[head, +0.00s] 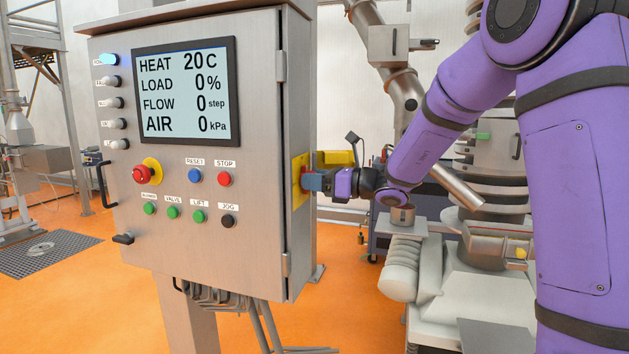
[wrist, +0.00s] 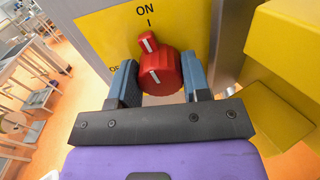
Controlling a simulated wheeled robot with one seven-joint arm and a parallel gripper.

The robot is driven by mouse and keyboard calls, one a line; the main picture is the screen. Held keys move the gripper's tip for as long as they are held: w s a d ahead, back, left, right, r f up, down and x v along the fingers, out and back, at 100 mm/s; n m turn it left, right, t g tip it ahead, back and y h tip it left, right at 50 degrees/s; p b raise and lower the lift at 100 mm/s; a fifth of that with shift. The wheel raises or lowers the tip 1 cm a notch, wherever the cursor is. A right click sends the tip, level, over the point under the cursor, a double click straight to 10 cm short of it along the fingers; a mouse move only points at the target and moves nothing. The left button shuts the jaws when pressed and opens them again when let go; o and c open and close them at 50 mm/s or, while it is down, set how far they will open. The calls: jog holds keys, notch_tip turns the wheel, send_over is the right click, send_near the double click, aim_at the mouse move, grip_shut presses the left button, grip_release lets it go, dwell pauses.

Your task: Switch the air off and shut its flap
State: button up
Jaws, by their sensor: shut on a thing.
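The red rotary switch (wrist: 160,73) sits on a yellow plate (wrist: 98,35) in the wrist view. Its white-striped tip points up toward the "I" under ON; the OFF label at left is partly hidden. My gripper (wrist: 158,82) is shut on the switch, one blue-grey finger on each side. The yellow flap (wrist: 287,48) stands open to the right of the plate, swung away from the switch. In the head view my gripper (head: 313,182) meets the plate (head: 300,180) on the cabinet's right side, and the flap (head: 334,158) shows behind it. The screen (head: 183,97) reads AIR 0 kPa.
The steel control cabinet (head: 190,240) has buttons and a red emergency stop (head: 144,174) on its front. Pipes and machinery (head: 480,225) stand to the right, behind my arm. Orange floor (head: 80,290) is open at the left.

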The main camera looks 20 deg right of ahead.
jog(key=n, duration=1.2)
jog(key=shift+s+f+n, duration=0.1)
jog(key=shift+n, duration=2.2)
jog(key=o, duration=0.9)
jog(key=shift+s, duration=0.1)
jog(key=v, duration=1)
jog(key=shift+s+d, duration=0.15)
jog(key=shift+d, duration=0.1)
